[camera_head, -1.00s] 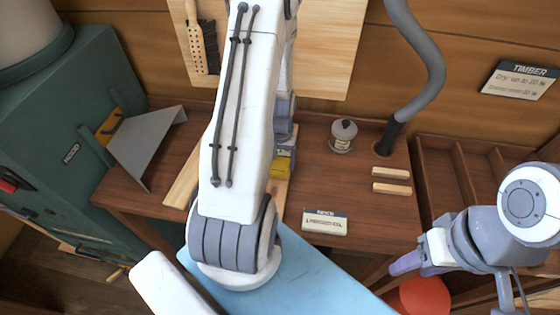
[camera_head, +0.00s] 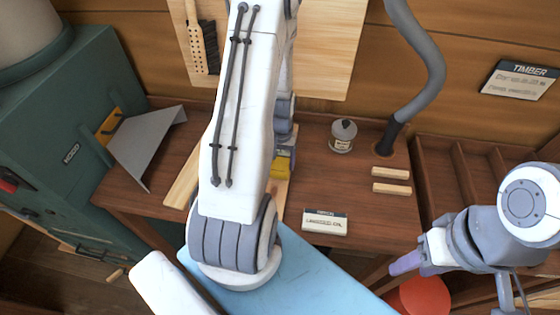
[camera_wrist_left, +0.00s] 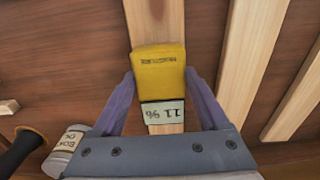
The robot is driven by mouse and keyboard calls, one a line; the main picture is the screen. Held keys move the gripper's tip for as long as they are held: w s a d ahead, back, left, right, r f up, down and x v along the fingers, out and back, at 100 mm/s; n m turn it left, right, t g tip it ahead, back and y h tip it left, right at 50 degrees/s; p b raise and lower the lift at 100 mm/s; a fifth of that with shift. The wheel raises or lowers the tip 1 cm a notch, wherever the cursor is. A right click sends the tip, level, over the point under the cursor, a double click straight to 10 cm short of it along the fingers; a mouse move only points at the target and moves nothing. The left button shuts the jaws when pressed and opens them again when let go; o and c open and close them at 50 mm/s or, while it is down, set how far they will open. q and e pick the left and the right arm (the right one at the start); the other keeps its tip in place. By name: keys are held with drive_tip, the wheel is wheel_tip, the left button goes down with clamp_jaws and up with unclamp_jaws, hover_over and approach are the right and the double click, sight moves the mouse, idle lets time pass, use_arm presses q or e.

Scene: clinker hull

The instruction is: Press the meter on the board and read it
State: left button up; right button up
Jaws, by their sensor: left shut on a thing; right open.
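The yellow moisture meter (camera_wrist_left: 160,70) is over a pale narrow board (camera_wrist_left: 155,18) in the left wrist view, and its small screen (camera_wrist_left: 162,112) shows 11 %. My left gripper (camera_wrist_left: 160,85) has its purple fingers on both sides of the meter and is shut on it. The meter looks to be against the board. In the head view part of the meter (camera_head: 281,166) shows beside my left arm; the left fingers are hidden there. My right gripper (camera_head: 403,266) is open and empty at the lower right, away from the board.
The brown bench (camera_head: 360,215) also holds a small jar (camera_head: 342,136), two short wood blocks (camera_head: 391,181) and a label card (camera_head: 325,222). A grey hose (camera_head: 425,95) rises behind. A green machine (camera_head: 75,140) stands left, and an open compartment box (camera_head: 475,180) right.

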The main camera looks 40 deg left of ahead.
sight(280, 164)
use_arm(q)
wheel_tip(280, 164, up, 8)
drive_tip(key=p, duration=0.6)
drive_tip(key=shift+p, duration=0.35)
idle(0.4)
